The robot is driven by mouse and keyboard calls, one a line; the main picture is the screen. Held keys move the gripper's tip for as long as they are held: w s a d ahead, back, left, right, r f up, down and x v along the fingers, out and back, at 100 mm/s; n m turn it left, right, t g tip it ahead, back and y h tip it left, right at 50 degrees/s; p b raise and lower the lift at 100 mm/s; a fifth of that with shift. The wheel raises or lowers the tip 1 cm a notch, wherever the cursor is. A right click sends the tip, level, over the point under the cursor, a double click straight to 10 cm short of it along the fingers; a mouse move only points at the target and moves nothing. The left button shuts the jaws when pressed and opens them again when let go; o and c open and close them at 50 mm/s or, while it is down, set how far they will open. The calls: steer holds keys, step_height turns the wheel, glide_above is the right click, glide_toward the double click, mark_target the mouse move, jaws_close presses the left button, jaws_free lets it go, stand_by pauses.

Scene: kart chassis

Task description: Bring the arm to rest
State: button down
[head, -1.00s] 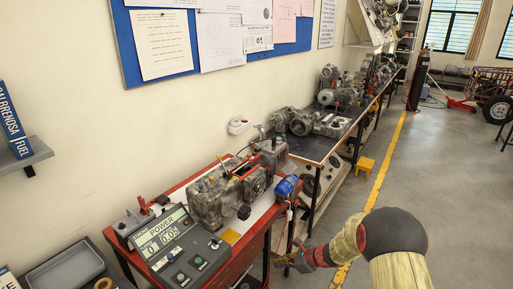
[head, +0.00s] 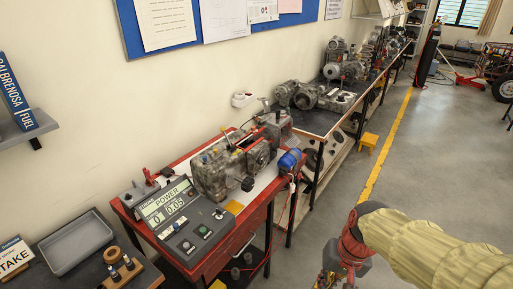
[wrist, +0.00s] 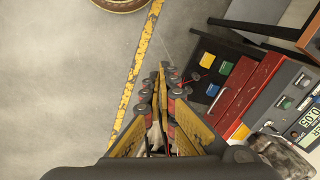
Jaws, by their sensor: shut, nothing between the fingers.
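My gripper (wrist: 163,72) points down the middle of the wrist view with its fingertips together and nothing between them. In the head view my gripper (head: 328,280) is low at the bottom right, partly cut off by the frame's lower edge. It hangs over the floor to the right of the red test bench (head: 205,262), apart from it. My arm (head: 430,245) reaches in from the right edge.
The red bench carries an engine (head: 222,172) and a control panel (head: 180,218). A grey tray (head: 76,243) lies at the lower left. A dark workbench (head: 318,121) runs back along the wall. A yellow stool (head: 368,141) stands nearby.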

steer(key=s+d+r+n+t+h, duration=0.1)
steer(key=s+r+t, duration=0.3)
steer(key=r, duration=0.8)
steer(key=shift+s+d+n+t+h, duration=0.4)
steer(key=shift+s+n, duration=0.3)
steer(key=shift+s, duration=0.55)
